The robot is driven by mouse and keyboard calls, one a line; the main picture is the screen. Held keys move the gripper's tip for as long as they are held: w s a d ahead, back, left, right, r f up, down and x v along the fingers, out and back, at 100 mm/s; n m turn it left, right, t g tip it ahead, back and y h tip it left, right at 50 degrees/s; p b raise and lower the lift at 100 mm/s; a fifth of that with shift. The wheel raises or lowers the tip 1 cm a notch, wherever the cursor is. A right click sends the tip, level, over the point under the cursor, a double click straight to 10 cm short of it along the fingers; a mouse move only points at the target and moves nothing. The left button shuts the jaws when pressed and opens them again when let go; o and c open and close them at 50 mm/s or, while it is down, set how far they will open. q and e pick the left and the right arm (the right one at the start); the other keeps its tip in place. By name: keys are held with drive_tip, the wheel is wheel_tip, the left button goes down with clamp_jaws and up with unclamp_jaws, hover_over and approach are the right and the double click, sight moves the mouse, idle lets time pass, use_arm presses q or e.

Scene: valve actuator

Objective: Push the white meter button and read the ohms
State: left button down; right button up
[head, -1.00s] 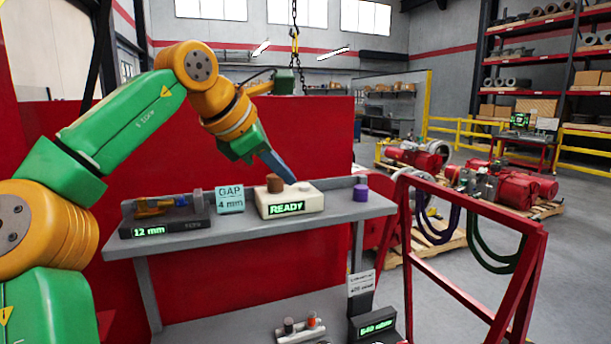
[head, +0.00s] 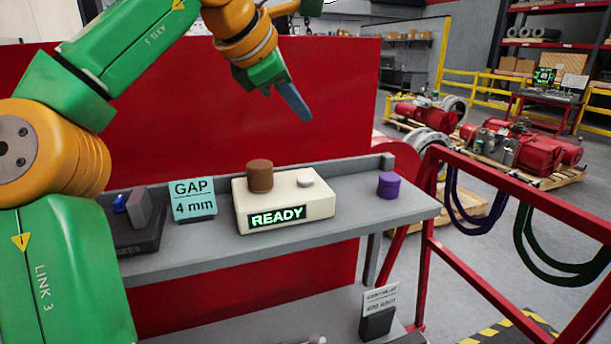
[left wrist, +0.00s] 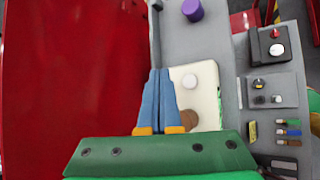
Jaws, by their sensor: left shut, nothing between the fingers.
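The cream meter (head: 322,207) sits on the grey shelf, and its green display (head: 277,216) reads READY. No ohms figure shows on it. The round white button (head: 305,178) is on its top right, and a brown cylinder (head: 259,178) stands on its top left. My left gripper (head: 303,117) is shut and empty, raised above the meter and apart from it. In the left wrist view, the shut blue fingers (left wrist: 160,75) point just left of the white button (left wrist: 189,81); the brown cylinder (left wrist: 188,120) is partly hidden. My right gripper is not in view.
A purple cylinder (head: 389,185) stands right of the meter on the grey shelf (head: 365,222). A GAP 4 mm card (head: 193,200) and a dark gauge (head: 140,235) are at left. A red panel (head: 340,100) rises behind. A red frame (head: 450,262) with hanging cables stands right.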

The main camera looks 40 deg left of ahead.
use_arm(q)
hover_over(300, 180)
drive_tip(key=f, duration=0.6)
drive_tip(key=shift+w+a, duration=0.2)
drive_tip(key=shift+s+d+f+b, duration=0.1)
drive_tip(key=shift+s+f+b, duration=0.05)
drive_tip(key=shift+f+b, duration=0.4)
drive_tip(key=shift+s+d+f+b, duration=0.1)
drive_tip(key=shift+f+b, duration=0.25)
drive_tip(key=shift+f, duration=0.35)
drive_tip(key=shift+f+b, duration=0.35)
drive_tip(key=shift+w+f, duration=0.1)
drive_tip(key=shift+w, duration=0.1)
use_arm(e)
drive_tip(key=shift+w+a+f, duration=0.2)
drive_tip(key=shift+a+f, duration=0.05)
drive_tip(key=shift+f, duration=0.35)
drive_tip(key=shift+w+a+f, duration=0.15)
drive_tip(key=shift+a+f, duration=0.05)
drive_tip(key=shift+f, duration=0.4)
use_arm(q)
drive_tip(key=shift+s, duration=0.1)
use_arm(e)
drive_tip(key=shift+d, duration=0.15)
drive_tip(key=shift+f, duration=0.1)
use_arm(q)
drive_tip(key=shift+f, duration=0.35)
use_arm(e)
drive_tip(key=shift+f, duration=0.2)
